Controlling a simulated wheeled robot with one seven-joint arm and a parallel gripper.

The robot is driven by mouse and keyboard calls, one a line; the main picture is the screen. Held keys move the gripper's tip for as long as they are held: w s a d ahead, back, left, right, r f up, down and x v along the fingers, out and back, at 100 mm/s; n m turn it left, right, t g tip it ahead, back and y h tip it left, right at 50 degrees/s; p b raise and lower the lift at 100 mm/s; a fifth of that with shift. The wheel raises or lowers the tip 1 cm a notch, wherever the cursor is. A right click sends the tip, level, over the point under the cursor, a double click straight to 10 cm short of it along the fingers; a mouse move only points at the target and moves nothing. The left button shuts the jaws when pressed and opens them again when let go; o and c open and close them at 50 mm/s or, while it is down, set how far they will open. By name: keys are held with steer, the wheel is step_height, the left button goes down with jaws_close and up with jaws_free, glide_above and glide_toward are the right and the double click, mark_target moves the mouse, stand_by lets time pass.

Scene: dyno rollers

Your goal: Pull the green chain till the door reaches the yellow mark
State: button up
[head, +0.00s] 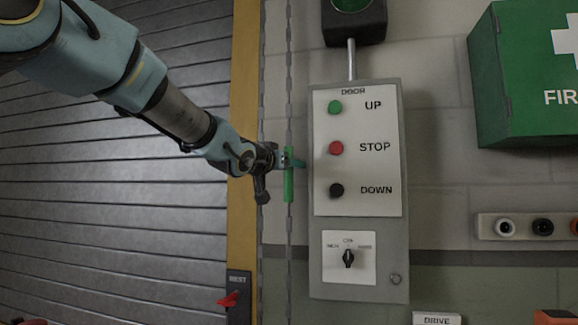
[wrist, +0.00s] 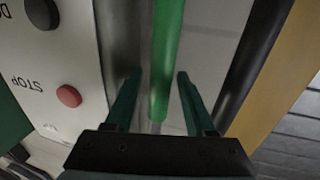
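The green chain piece (head: 289,185) is a bright green sleeve on the right-hand of two hanging chain runs, beside the DOOR panel. My gripper (head: 292,162) is at its upper part. In the wrist view the green sleeve (wrist: 166,50) runs between the two dark green fingers of my gripper (wrist: 158,88). The fingers stand apart, with a visible gap on the left side; the right fingertip is close to the sleeve, and I cannot tell if it touches. The door (head: 120,200) is a grey slatted shutter on the left. Its bottom edge and a distinct yellow mark are not visible.
The DOOR panel (head: 358,150) with UP, STOP and DOWN buttons stands just right of the chain. A yellow upright (head: 242,100) edges the shutter. A red lever (head: 229,299) sits low on a REST plate. A green first-aid box (head: 530,75) hangs at upper right.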

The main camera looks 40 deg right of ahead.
jaws_close()
stand_by(1.2)
